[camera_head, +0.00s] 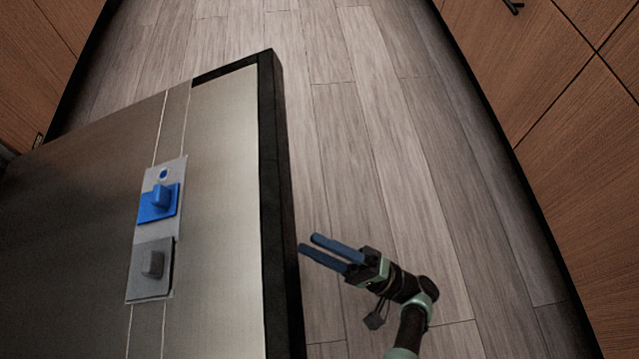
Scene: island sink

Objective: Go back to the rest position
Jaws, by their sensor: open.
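My gripper (308,245) is at the lower middle of the head view, with two blue fingers pointing left. The fingers are parted and nothing shows between them. The fingertips appear close to the dark edge of a steel-coloured panel (222,170); I cannot tell whether they touch it. My arm comes in from the bottom edge, with a bend at the wrist.
The panel bears a blue knob on a blue square (158,200) and a grey knob on a grey square (151,268). Wooden cabinets (560,110) stand along the right, more (40,60) at the upper left. The plank floor (390,130) between looks clear.

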